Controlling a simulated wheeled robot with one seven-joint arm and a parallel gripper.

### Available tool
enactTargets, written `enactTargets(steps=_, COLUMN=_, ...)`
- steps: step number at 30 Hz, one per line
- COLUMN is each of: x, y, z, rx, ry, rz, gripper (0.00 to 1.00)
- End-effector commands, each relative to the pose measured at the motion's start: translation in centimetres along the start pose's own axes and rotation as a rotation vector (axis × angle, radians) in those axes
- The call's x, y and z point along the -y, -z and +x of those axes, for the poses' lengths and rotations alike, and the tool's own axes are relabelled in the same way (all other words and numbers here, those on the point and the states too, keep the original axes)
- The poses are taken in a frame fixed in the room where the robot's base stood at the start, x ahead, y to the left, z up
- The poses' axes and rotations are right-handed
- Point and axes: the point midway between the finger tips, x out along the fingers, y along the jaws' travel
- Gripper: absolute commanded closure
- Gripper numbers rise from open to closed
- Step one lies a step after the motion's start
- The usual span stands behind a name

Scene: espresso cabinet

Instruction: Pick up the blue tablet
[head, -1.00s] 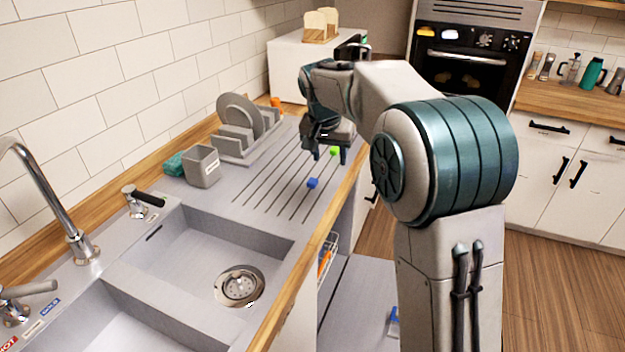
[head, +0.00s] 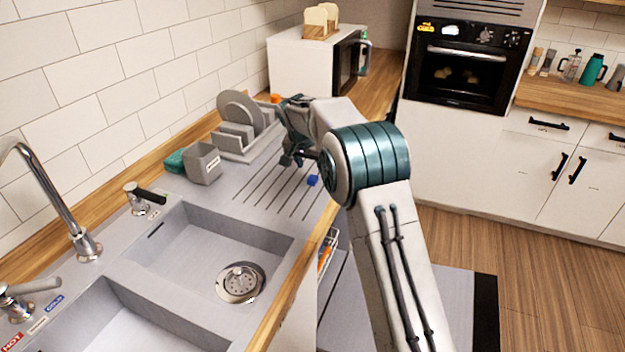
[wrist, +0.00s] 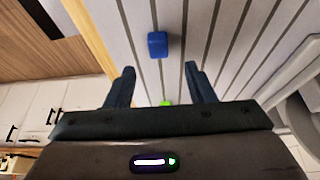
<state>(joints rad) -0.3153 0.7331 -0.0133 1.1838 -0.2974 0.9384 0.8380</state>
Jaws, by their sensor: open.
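The blue tablet (head: 312,180) is a small rounded blue block on the grooved drainboard (head: 262,190) beside the sink. In the wrist view the blue tablet (wrist: 157,45) lies beyond the fingertips, roughly in line with the gap between them. My gripper (wrist: 160,72) is open, with nothing between its fingers. In the head view my gripper (head: 293,160) is just up and left of the blue tablet, over the drainboard. A green block (wrist: 165,103) shows between the fingers' bases in the wrist view, partly covered by my gripper. In the head view my arm hides it.
A dish rack (head: 245,145) with grey plates and a grey holder (head: 202,163) stand left of my gripper. The sink basin (head: 190,245) is nearer. A white microwave (head: 310,65) stands behind. The drainboard around the blue tablet is clear.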

Motion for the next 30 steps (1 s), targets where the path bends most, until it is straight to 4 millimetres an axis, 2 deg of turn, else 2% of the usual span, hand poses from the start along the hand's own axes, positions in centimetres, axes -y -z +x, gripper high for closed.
enactTargets(steps=5, x=-0.1, y=0.0, z=1.2, rx=0.003, ry=-0.003, rz=0.000, gripper=0.51)
enactTargets(steps=12, x=-0.1, y=-0.1, z=4.7, rx=0.003, ry=-0.002, rz=0.000, gripper=0.51)
enactTargets(steps=20, x=-0.1, y=-0.1, z=5.3, rx=0.000, ry=0.000, rz=0.000, gripper=0.51)
enactTargets(steps=25, x=-0.1, y=-0.1, z=5.2, rx=0.000, ry=0.000, rz=0.000, gripper=0.95)
enactTargets(steps=26, x=-0.1, y=-0.1, z=5.2, rx=0.000, ry=0.000, rz=0.000, gripper=0.98)
enactTargets(steps=30, x=-0.1, y=-0.1, z=5.2, rx=0.000, ry=0.000, rz=0.000, gripper=0.99)
